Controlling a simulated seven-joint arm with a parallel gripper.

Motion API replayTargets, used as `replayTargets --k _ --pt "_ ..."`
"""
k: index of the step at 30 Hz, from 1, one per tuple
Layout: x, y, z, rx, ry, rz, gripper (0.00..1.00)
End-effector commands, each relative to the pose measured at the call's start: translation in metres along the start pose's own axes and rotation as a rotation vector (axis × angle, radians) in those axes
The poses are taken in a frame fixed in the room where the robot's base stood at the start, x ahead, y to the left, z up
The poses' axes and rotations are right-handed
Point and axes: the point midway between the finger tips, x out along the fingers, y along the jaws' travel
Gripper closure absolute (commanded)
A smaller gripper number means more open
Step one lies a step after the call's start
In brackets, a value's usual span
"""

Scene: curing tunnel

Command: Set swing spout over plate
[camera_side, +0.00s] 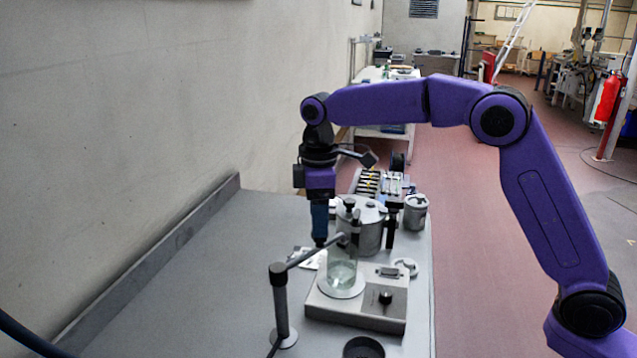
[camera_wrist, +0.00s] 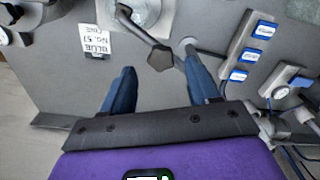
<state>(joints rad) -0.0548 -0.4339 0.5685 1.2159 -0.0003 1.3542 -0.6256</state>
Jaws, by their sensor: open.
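The swing spout is a dark post (camera_side: 281,304) on a round foot, with a thin arm (camera_side: 308,255) reaching up and right. In the side view its far end overlaps the glass vessel's rim; I cannot tell the exact height. The pale round plate (camera_side: 343,293) sits on a grey box unit, with the clear glass vessel (camera_side: 342,272) on it. My gripper (camera_side: 319,243) is open beside the spout arm, pointing down. The plate is partly cut off at the top.
A printed card (camera_wrist: 97,40) lies beside the plate. A metal pot (camera_side: 371,235) and a grey can (camera_side: 415,212) stand behind the box unit (camera_side: 375,316). A black round dish (camera_side: 363,347) is in front. The bench's left side is clear up to its raised edge.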

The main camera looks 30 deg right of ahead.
Motion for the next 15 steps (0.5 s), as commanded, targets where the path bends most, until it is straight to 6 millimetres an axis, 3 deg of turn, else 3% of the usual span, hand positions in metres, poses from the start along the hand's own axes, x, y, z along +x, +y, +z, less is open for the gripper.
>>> replayTargets --k 7,15 --pt "-0.051 0.000 -0.001 -0.001 0.005 0.004 0.40" --pt "-0.085 0.000 -0.001 -0.002 0.003 0.003 0.40"
